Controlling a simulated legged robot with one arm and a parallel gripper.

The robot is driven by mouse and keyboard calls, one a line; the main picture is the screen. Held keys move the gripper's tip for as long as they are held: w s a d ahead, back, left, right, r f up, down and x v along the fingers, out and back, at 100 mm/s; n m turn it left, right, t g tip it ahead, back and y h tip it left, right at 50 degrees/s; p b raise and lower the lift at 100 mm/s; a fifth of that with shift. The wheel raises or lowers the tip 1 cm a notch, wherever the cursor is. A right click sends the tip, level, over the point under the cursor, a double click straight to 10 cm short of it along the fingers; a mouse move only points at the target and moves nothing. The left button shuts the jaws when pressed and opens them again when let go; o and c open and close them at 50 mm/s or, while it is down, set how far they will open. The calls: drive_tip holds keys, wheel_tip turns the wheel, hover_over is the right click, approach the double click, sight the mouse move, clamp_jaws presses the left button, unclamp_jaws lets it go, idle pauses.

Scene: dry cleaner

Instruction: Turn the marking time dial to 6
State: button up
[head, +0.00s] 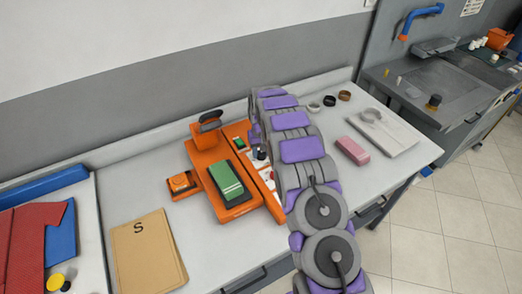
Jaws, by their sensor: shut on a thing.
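An orange marking machine (205,162) with a green pad (227,178) stands on the white counter, left of my arm. Its narrow control panel (237,131) runs along its right side, with a small green display and small controls. My gripper (258,146) points down at this panel and is shut on a small dark knob there, which seems to be the marking time dial. The fingers and my arm cover most of the dial, so its pointer and numbers cannot be read.
An orange block (181,184), a tan folder marked S (146,252) and red and blue cloths (33,242) lie to the left. A pink block (352,150), a pale board (384,132) and small rings (329,101) lie right of my arm. A grey sink unit (440,88) stands at the far right.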

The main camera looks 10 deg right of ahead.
idle(0.3)
drive_tip(key=o, duration=1)
drive_tip(key=shift+o, duration=0.2)
wheel_tip(320, 180, up, 17)
drive_tip(key=p, duration=0.1)
drive_tip(key=shift+r+p, duration=0.15)
drive_tip(key=shift+p, duration=0.2)
drive_tip(key=shift+w, duration=0.1)
